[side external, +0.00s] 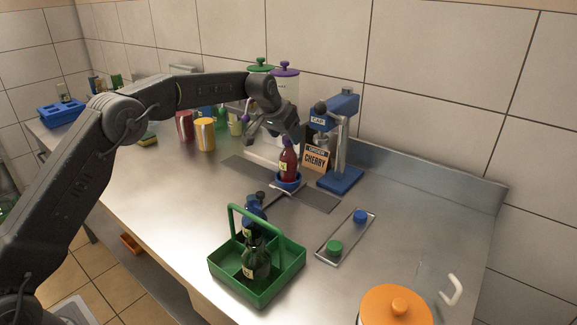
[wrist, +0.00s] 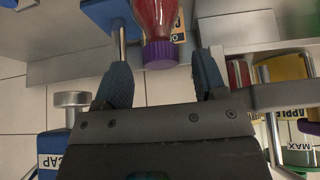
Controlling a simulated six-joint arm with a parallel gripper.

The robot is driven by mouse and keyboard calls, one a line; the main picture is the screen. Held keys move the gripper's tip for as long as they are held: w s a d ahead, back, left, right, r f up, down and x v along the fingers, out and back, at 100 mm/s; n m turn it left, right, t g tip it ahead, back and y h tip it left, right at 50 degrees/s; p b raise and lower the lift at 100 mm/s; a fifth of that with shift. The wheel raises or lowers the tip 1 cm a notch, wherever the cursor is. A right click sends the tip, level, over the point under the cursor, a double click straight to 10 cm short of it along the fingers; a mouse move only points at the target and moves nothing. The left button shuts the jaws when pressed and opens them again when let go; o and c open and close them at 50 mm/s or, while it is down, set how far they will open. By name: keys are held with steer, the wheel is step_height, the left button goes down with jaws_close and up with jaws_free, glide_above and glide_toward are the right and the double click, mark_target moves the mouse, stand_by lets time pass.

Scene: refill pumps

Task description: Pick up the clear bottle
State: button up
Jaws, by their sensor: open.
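A bottle with red contents (side external: 288,162), apparently the clear one, stands upright in a blue round holder (side external: 289,184) beneath the dispensers. Its purple cap (wrist: 160,53) shows in the wrist view between my two fingers, with the red body (wrist: 155,16) cut off by the top edge. My gripper (side external: 277,138) is open, just above and around the bottle's top, with a gap on each side of the cap. The label is partly seen; the lower bottle is hidden in the holder.
A blue cap press (side external: 340,180) stands close right of the bottle, beside a cherry sign (side external: 316,158). A green caddy (side external: 262,290) with a blue and a dark green bottle is in front. A tray (side external: 346,238) holds two caps. An orange-lidded pot (side external: 397,302) is front right.

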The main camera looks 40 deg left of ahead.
mark_target(287, 138)
steer(key=shift+x, duration=1.5)
steer(key=shift+c, duration=0.2)
jaws_close()
